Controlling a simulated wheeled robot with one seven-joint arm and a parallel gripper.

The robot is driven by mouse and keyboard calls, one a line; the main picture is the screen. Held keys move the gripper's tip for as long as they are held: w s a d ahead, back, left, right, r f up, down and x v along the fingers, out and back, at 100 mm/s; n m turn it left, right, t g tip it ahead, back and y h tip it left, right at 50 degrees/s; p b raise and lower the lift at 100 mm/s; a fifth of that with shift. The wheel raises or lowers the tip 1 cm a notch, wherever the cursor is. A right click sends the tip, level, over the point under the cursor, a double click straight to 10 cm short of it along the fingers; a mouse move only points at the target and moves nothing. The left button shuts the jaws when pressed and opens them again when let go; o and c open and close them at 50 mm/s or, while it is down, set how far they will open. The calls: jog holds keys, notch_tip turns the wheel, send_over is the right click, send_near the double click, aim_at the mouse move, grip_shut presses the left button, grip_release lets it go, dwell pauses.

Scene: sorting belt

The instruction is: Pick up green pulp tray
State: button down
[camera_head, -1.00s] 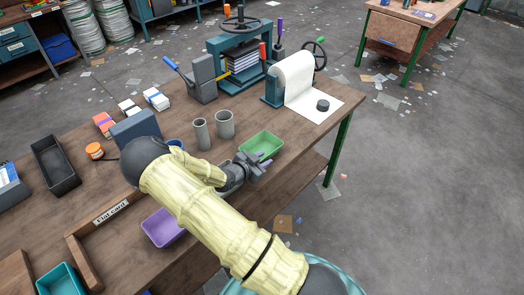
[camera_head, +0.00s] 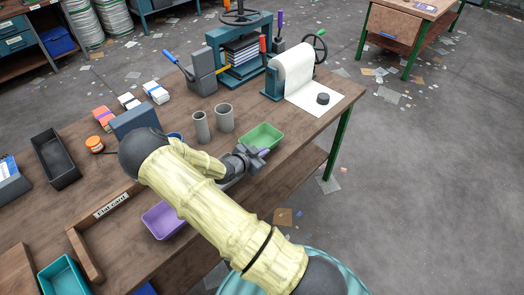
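The green pulp tray (camera_head: 262,136) sits on the wooden table near its right edge, in the head view. It is a shallow, open, rectangular tray and looks empty. My gripper (camera_head: 262,153) is at the tray's near side, and its fingers overlap the near rim in the picture. I cannot tell whether the fingers touch the tray or how far apart they are. My arm hides part of the table in front of it.
Two grey cups (camera_head: 224,118) stand left of the green tray. A paper roll (camera_head: 293,78) and a press (camera_head: 240,50) stand behind. A purple tray (camera_head: 163,220) and a teal tray (camera_head: 62,277) lie nearer. The table's right edge is close.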

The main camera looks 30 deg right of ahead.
notch_tip(320, 180, up, 10)
jog(key=shift+f, duration=0.25)
jog(key=shift+a, duration=0.1)
dwell(0.6)
